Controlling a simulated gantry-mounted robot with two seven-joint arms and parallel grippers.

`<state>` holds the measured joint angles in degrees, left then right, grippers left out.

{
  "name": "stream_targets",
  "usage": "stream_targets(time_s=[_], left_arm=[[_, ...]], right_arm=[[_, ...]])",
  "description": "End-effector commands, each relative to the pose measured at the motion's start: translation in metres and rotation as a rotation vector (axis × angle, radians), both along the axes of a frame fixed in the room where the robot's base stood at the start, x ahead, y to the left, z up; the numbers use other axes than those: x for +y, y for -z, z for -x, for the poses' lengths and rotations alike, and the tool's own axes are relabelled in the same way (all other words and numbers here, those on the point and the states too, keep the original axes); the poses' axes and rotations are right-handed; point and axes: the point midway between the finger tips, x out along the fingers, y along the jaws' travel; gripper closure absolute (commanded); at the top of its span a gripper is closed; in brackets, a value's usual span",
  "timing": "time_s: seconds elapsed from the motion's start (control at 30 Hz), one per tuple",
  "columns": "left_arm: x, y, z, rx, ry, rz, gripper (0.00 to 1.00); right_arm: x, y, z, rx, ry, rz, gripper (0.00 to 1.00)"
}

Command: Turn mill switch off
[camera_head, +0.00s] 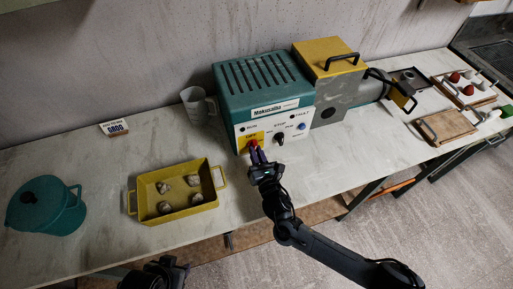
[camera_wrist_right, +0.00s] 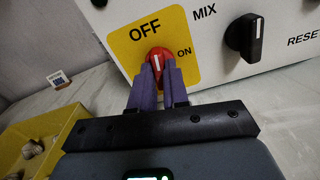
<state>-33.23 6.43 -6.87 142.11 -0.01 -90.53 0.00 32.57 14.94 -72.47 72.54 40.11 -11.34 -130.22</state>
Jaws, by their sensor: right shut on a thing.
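The mill (camera_head: 262,90) is a teal box with a white front panel on the bench. Its red switch knob (camera_wrist_right: 157,60) sits on a yellow plate (camera_wrist_right: 128,46) marked OFF and ON; it also shows in the head view (camera_head: 253,144). The knob's white line runs roughly upright in the wrist view; I cannot tell exactly which mark it points at. My right gripper (camera_wrist_right: 159,80) has its purple fingers closed on the knob's sides. My left gripper (camera_head: 165,270) is at the bottom edge in the head view, away from the mill; its jaws are unclear.
A black MIX knob (camera_wrist_right: 244,36) is right of the red one. A yellow tray (camera_head: 207,164) with several lumps, a teal lidded pot (camera_head: 45,207), a grey jug (camera_head: 197,106) and a GROG card (camera_head: 114,127) are left. Wooden trays (camera_head: 446,127) are far right.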

Motion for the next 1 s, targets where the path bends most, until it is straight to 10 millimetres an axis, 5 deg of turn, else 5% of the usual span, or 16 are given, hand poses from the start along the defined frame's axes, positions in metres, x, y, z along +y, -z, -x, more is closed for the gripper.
stream_targets(time_s=[0.3,0.93,0.97,1.0], left_arm=[[0.0,-0.02,0.0,0.0,0.001,-0.001,0.57],[0.003,-0.022,0.0,0.001,0.009,-0.013,0.57],[0.003,-0.022,0.0,0.001,0.009,-0.013,0.57],[0.003,-0.022,0.0,0.001,0.008,-0.012,0.57]], right_arm=[[0.0,-0.001,0.0,-0.048,0.001,0.153,1.0],[0.0,0.002,0.0,-0.063,0.0,0.199,1.0],[0.0,0.002,0.0,-0.063,0.0,0.199,0.82],[0.0,0.002,0.0,-0.063,0.0,0.199,0.76]])
